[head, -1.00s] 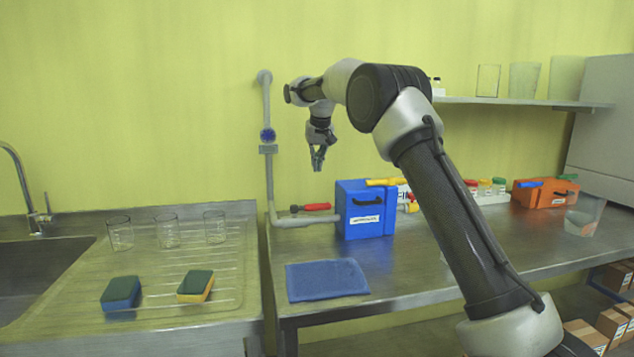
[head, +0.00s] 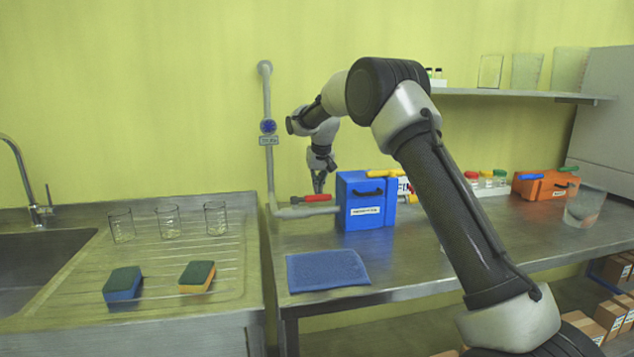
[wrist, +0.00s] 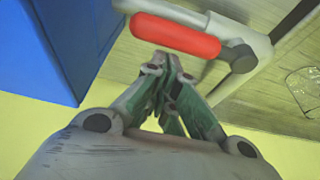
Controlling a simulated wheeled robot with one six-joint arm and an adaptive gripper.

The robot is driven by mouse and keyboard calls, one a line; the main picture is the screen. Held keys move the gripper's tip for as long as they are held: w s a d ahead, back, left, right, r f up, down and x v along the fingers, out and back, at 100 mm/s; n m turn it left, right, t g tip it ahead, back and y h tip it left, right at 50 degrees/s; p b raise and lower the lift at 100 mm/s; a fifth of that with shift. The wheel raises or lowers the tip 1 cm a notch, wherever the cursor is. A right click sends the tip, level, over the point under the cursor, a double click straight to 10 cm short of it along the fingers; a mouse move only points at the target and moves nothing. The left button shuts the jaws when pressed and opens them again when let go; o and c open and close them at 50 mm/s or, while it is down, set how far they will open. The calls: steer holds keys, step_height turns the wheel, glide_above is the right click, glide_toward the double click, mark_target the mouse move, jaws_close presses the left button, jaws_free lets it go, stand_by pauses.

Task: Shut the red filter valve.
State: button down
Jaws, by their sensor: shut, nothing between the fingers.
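The red filter valve's handle (head: 310,198) lies level, roughly along the grey pipe (head: 308,211), just left of the blue box (head: 365,218). In the wrist view the red handle (wrist: 175,33) is near the top, with its dark pivot at its right end. My gripper (head: 319,190) is shut and empty, pointing down just above the handle. In the wrist view my gripper's tips (wrist: 168,62) are close to the handle's middle; I cannot tell whether they touch it.
The blue box stands close to the right of the valve, with a yellow handle (head: 385,175) by its top. A blue cloth (head: 327,270) lies in front on the metal bench. Glass beakers (head: 168,221) and sponges (head: 196,276) are on the drainer at left.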

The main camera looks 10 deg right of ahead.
steer(key=shift+s, duration=0.1)
stand_by(0.3)
steer(key=shift+s+d+m, duration=0.1)
steer(key=shift+s+m, duration=0.1)
steer(key=shift+m, duration=0.2)
steer(key=shift+s, duration=0.15)
steer(key=shift+s+d+m+h, duration=0.1)
steer(key=shift+s+m+h, duration=0.6)
steer(key=shift+s+m, duration=0.7)
steer(key=s+a+m+g+h, duration=0.2)
steer(key=s+a+m, duration=0.4)
steer(key=m, duration=0.7)
steer(key=shift+s+g+h, duration=0.3)
steer(key=shift+s+g, duration=0.5)
steer(key=shift+s, duration=0.05)
steer(key=shift+a, duration=0.1)
